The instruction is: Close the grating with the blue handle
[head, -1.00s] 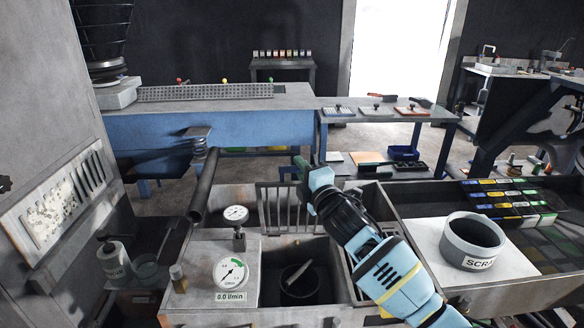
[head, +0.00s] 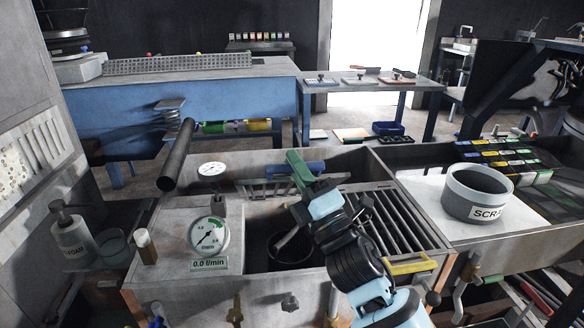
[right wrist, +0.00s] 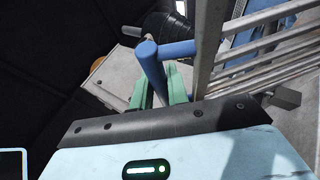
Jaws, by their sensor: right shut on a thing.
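The blue handle (head: 312,167) is on the top edge of a barred metal grating (head: 285,188) at the back of the basin in the head view. The grating is raised and tilted, and my arm hides part of it. My right gripper (head: 298,166) has green fingers and is shut on the blue handle. The right wrist view shows the blue handle (right wrist: 155,75) between the green fingers (right wrist: 158,88), with the grating's bars (right wrist: 255,55) to the right. My left gripper is not in view.
A second slatted grating (head: 385,222) with a yellow handle (head: 408,265) lies flat on the right. The open basin compartment on the left holds a dark cup (head: 283,255). A dial gauge (head: 208,236) and a dark pipe (head: 176,155) stand to the left, a scrap pot (head: 477,190) to the right.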

